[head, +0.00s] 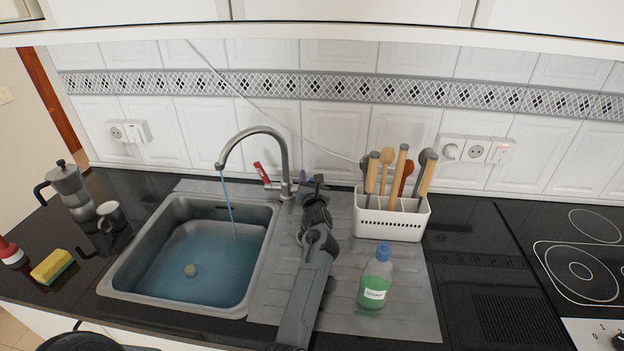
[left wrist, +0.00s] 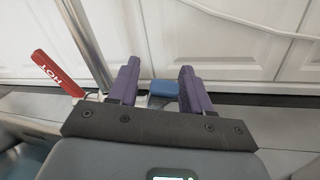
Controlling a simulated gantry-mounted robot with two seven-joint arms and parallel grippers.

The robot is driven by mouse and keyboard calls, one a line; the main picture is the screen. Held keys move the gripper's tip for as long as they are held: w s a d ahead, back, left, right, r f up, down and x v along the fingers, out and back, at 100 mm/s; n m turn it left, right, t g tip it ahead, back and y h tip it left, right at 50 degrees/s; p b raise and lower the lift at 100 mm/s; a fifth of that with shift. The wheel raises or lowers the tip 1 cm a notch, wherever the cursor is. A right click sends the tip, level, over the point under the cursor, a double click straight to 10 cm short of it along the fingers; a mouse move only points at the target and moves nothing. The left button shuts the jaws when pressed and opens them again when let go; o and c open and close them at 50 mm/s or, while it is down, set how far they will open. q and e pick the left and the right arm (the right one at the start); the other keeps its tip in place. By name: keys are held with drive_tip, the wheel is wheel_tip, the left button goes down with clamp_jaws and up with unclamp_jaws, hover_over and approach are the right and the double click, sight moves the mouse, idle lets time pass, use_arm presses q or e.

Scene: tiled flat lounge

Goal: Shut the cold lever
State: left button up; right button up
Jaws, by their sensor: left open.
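The tap (head: 285,155) stands behind the sink, and a thin blue stream of water (head: 227,192) runs from its spout. A red lever marked HOT (head: 262,172) is on its left side; it also shows in the left wrist view (left wrist: 58,75). The blue cold lever (left wrist: 165,89) shows between my two purple fingers in the left wrist view, and part of it is hidden by the gripper body. In the head view my gripper hides it. My left gripper (head: 313,183) is open at the tap's right side. Contact with the lever cannot be told. My right gripper is not in view.
The sink (head: 265,240) holds water. A white utensil holder (head: 395,222) and a green soap bottle (head: 376,278) stand to the right of my left arm. A moka pot (head: 72,190), a mug (head: 110,216) and a sponge (head: 52,266) are at left. The tiled wall is close behind.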

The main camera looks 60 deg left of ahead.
use_arm(q)
drive_tip(key=shift+d, duration=0.1)
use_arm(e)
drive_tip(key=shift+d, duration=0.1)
use_arm(q)
clamp_jaws()
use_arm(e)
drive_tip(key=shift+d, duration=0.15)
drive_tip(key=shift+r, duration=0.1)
